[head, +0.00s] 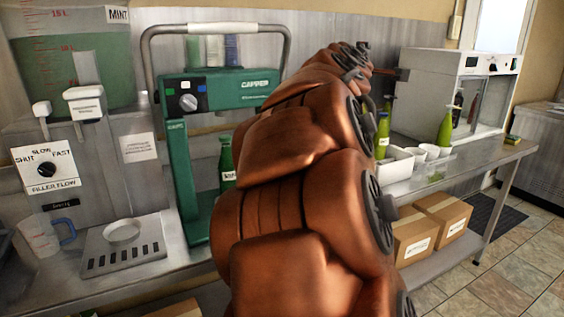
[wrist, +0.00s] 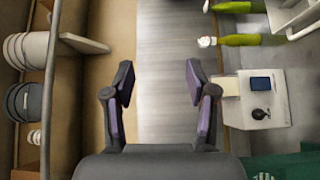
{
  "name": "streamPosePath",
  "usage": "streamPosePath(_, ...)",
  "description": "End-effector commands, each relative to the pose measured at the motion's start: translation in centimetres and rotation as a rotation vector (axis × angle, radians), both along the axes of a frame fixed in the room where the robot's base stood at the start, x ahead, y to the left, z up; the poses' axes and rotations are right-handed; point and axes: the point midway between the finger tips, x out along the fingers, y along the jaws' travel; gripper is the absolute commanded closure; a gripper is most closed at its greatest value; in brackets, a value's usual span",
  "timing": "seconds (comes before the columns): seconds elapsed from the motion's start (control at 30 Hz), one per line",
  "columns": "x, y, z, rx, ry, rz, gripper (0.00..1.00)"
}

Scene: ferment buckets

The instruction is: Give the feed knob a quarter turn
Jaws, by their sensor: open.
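In the wrist view my gripper (wrist: 158,78) is open, with nothing between its two fingers. To its right is a pale box (wrist: 240,115) with a small blue screen (wrist: 261,84) and a black knob (wrist: 260,113). No writing on it can be read, so I cannot confirm it is the feed knob. The knob stands apart from my fingers. In the head view my arm hides this box. Other knobs there are the black filler flow knob (head: 44,170) and the light knob (head: 188,102) on the green capper (head: 215,90).
A white machine (head: 430,90) stands at the back right, beyond white bins (head: 397,165). Boxes (head: 415,238) lie below.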

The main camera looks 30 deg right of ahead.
Motion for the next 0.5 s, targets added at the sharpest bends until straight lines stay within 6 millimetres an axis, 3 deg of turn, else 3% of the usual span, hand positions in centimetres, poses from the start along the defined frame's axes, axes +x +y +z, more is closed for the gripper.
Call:
streamPosePath(0.03,1.0,-0.5,-0.9,-0.090,0.027,0.014,0.43)
streamPosePath(0.17,3.9,-0.6,-0.1,-0.325,0.121,0.068,0.43)
streamPosePath(0.27,6.6,-0.3,-0.9,-0.495,0.208,0.118,0.43)
streamPosePath(0.37,9.3,0.3,-2.5,-0.661,0.303,0.174,0.43)
streamPosePath(0.5,13.2,1.2,-6.7,-0.875,0.444,0.266,0.43)
